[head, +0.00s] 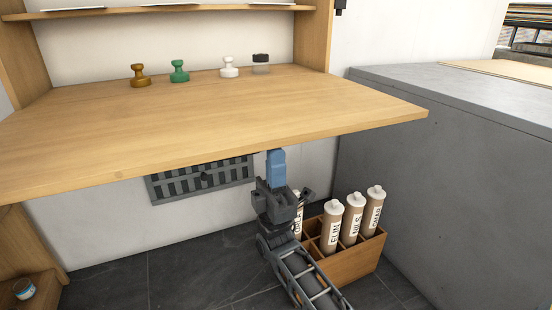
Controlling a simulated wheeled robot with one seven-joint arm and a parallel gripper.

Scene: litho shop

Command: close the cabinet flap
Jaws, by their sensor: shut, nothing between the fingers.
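The cabinet flap (210,115) is a wide light-wood panel folded down and lying about level, with its long front edge towards me. It joins the open wooden cabinet (316,45) at the back. My gripper (277,158) is shut and empty, pointing upward just under the flap's front edge, right of its middle. Its tip meets the edge in the picture; I cannot tell whether it touches, and the very end may be hidden by the flap.
Brown (140,76), green (179,71) and white (229,67) knobbed stamps and a dark-topped jar (261,64) stand at the back. A wooden crate (350,262) with labelled bottles stands on the floor beside my arm. A grey block (450,150) rises at right.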

